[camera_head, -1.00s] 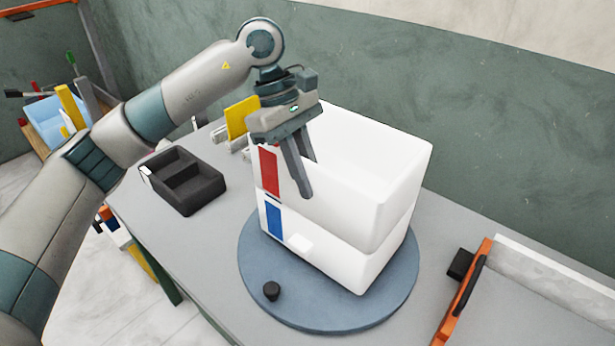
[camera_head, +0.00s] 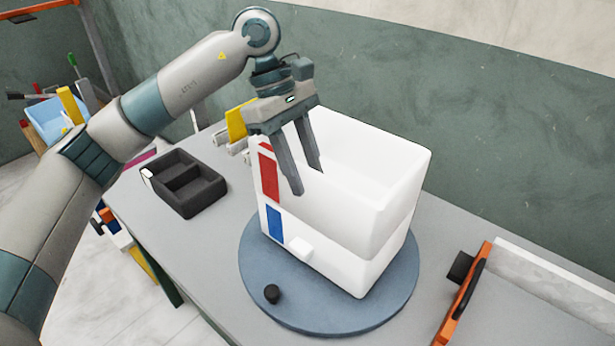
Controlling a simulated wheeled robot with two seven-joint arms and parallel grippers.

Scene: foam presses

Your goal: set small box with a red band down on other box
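The white box with a red band (camera_head: 269,178) sits on top of another white box with a blue band (camera_head: 275,224). The upper box is open at the top and looks upright, roughly lined up with the lower one. The lower box stands on a round blue-grey turntable (camera_head: 270,317). My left gripper (camera_head: 310,181) is over the near left part of the upper box, its two fingers spread apart and pointing down. I see nothing held between the fingers. My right gripper is not in view.
A black two-compartment tray (camera_head: 185,184) lies on the grey table at the left. An orange-edged frame (camera_head: 464,294) is at the right. Yellow and white items (camera_head: 236,124) stand behind the boxes.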

